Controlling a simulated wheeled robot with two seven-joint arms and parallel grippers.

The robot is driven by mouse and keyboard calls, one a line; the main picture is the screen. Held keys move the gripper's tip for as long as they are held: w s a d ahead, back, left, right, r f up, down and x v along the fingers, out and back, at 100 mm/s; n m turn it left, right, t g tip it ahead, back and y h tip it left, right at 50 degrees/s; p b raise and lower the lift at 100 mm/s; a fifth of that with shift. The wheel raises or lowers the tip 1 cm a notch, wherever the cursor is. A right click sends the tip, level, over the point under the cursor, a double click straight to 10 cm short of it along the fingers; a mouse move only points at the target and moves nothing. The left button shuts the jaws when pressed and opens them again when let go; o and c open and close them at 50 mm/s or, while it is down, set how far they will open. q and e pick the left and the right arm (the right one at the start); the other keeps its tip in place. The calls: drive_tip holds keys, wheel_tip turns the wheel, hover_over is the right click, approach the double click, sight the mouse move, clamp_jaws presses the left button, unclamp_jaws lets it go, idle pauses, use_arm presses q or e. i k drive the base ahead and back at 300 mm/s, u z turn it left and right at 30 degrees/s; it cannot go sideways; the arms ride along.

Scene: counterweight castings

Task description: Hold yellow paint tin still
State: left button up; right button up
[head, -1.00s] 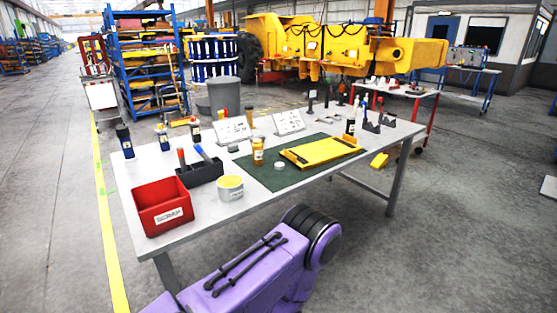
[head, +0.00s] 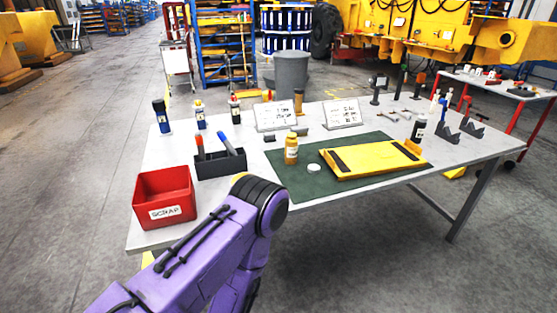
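The yellow paint tin cannot be made out now. The spot right of the red bin and in front of the black caddy, where it showed earlier, is covered by my purple arm, which comes in from the lower left. Neither of my grippers shows. The lower part of the arm drops below the table's front edge and out of the picture.
The grey table (head: 400,192) carries a red scrap bin (head: 165,196), a black caddy (head: 219,164) with red and blue handles, and a green mat (head: 300,187). On the mat are an amber bottle (head: 291,150), a white lid (head: 314,167) and a yellow plate (head: 374,159). Several bottles stand behind.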

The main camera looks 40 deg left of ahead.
sight(291, 140)
drive_tip(key=u, duration=0.85)
drive_tip(key=i, duration=0.7)
drive_tip(key=u, duration=0.8)
